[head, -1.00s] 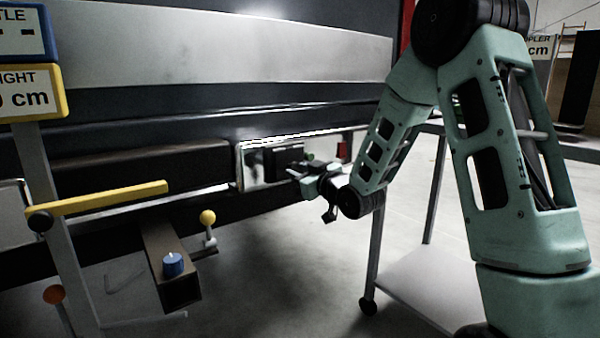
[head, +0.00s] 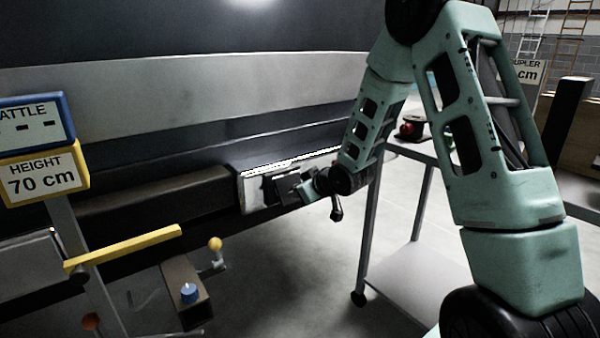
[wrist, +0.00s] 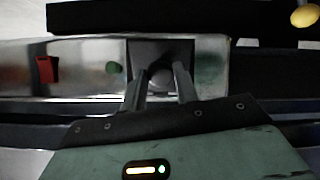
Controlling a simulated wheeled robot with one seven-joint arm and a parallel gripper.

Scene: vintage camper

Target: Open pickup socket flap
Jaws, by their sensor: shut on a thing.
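The pickup socket flap (head: 284,187) is a dark square cover on a shiny metal plate (head: 253,192) on the dark bumper. In the wrist view the flap (wrist: 146,52) shows as a dark square in front of my fingers. My gripper (wrist: 160,82) has a finger on each side of a rounded grey piece (wrist: 160,76) at the flap and is shut on it. In the head view my gripper (head: 304,189) is at the flap's right side, partly hidden by my wrist. How far the flap is open is too dark to tell.
A grey trolley (head: 410,270) stands right of the plate. A yellow bar (head: 125,248) and a beam with a blue knob (head: 189,293) stick out at the left.

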